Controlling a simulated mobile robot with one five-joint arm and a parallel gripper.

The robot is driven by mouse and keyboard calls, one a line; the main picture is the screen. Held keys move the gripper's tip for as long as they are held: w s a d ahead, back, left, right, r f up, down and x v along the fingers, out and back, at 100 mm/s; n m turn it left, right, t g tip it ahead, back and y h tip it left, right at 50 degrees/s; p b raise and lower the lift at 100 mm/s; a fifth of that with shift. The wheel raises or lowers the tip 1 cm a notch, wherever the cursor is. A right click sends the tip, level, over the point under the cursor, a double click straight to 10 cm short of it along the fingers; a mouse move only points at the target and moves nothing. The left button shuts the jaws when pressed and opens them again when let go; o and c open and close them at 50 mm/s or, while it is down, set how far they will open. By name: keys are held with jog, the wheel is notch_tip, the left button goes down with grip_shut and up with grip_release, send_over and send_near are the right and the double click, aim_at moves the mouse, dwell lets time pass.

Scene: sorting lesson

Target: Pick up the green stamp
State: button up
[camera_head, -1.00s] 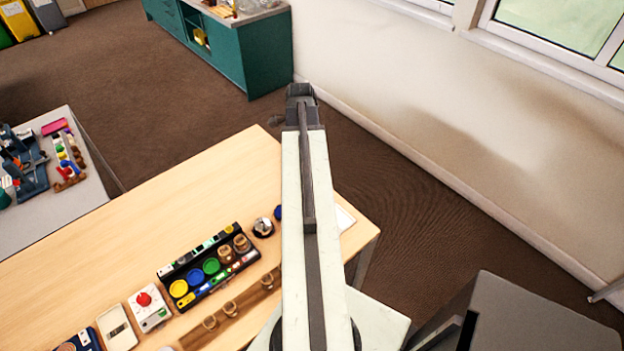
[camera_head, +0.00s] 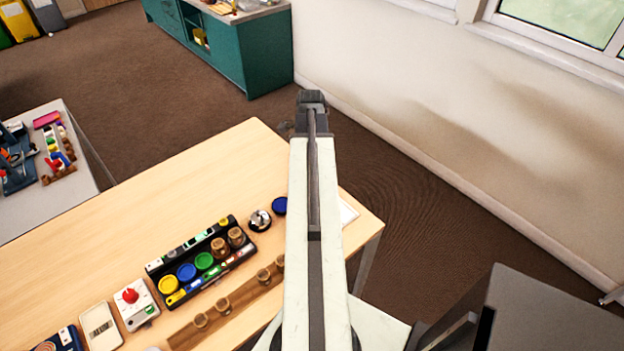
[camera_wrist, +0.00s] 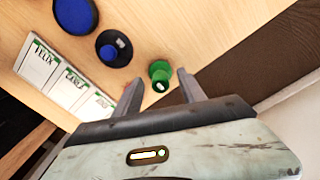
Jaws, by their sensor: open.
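The green stamp (camera_wrist: 160,75) shows in the wrist view as a small green piece with a round top, on the wooden table near its edge. In that view my gripper (camera_wrist: 158,85) is open, with one finger on each side of the stamp's position in the picture. Nothing is between the fingers that I can see as held, and I cannot tell the height gap. In the head view my gripper (camera_head: 312,98) is at the far end of my arm, and I do not see the green stamp there; my arm covers part of the table.
Close to the stamp are a dark round piece (camera_wrist: 105,52), a blue disc (camera_wrist: 75,17) and a name card sheet (camera_wrist: 52,77). A black tray (camera_head: 163,264) of coloured discs and a red-knobbed device (camera_head: 133,303) stand left of my arm. The wall is to the right.

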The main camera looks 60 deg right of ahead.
jog(key=shift+f, duration=0.1)
grip_shut()
notch_tip(320, 180, up, 10)
jog(key=p, duration=1)
jog(key=shift+p, duration=0.35)
